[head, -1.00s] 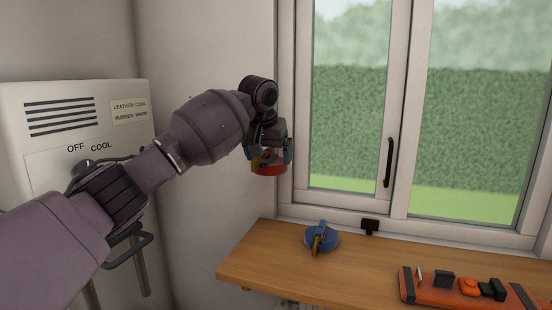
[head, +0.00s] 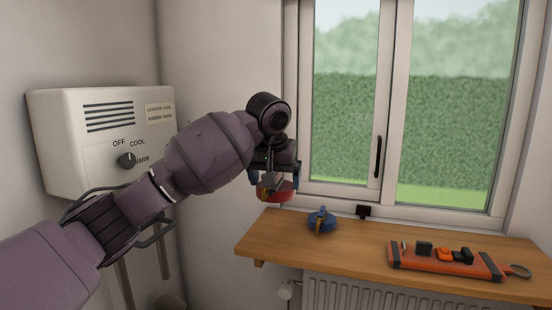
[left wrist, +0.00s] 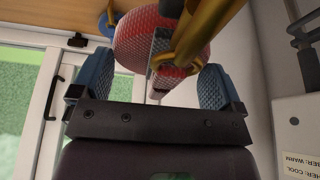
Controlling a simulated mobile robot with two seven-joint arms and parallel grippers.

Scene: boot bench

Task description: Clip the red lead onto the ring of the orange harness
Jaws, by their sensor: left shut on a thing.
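My left gripper (head: 274,178) hangs in the air near the window's left frame, shut on the red lead (head: 279,192). In the left wrist view, the red lead (left wrist: 132,40) is a coiled, woven band with a brass-coloured clip (left wrist: 198,38), between the blue-padded fingers of the gripper (left wrist: 155,75). The orange harness (head: 432,262) lies flat on the wooden bench, to the right of and below the gripper. Its metal ring (head: 520,271) sticks out at its right end, well apart from the lead. My right gripper is not in view.
A blue coiled lead (head: 321,219) with a brass clip lies on the left part of the wooden bench (head: 345,255). A white dial box (head: 75,140) is on the left wall, and a radiator (head: 350,293) is below.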

